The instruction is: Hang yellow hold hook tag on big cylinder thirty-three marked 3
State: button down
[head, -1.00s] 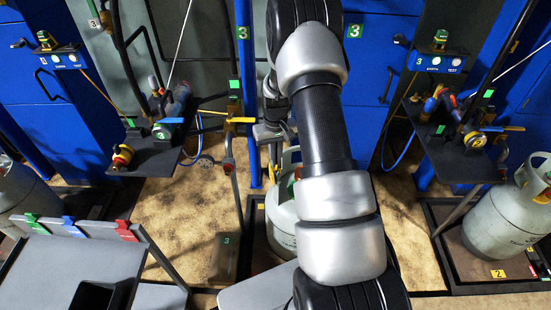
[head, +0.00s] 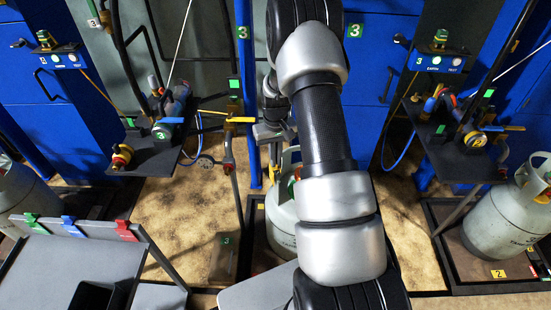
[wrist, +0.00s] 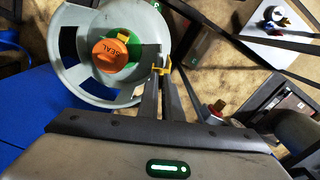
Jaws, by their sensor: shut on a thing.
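My gripper (wrist: 160,82) is shut on a small yellow hook tag (wrist: 162,69), of which only a little shows at the fingertips.
A black shelf (head: 145,160) with hoses and valves is left of the cylinder, and another (head: 450,155) is at right. A second grey cylinder (head: 500,222) stands at far right by a yellow 2 label. Red, blue and green clips line a grey tray (head: 75,262) at lower left.

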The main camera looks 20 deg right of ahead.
jog(key=shift+f, duration=0.15)
jog(key=shift+f+b, duration=0.75)
jog(key=shift+f, duration=0.15)
jog(key=shift+s+f+b, duration=0.2)
jog(key=shift+f+b, duration=0.35)
jog(key=shift+f, duration=0.3)
jog(key=shift+w+f, duration=0.15)
jog(key=shift+f, duration=0.15)
jog(key=shift+r, duration=0.1)
jog(key=c, duration=1.9)
grip_release()
jog(key=shift+o, duration=0.2)
jog(key=shift+r, duration=0.15)
